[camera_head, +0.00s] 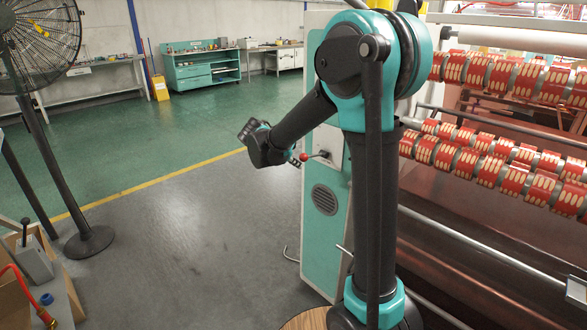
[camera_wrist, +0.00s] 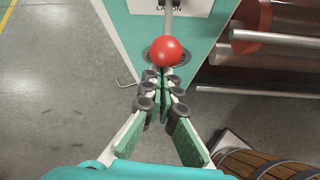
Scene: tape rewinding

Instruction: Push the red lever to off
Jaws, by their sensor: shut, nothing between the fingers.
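In the head view my gripper (camera_head: 294,158) is just left of the knob, partly hidden by my wrist.
The teal and white machine panel (camera_head: 322,235) has a round vent. Rollers with red tape rolls (camera_head: 500,80) extend right. A barrel-like wooden thing (camera_wrist: 265,165) is at lower right in the wrist view. A fan (camera_head: 40,40) stands left; the grey floor between is clear.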

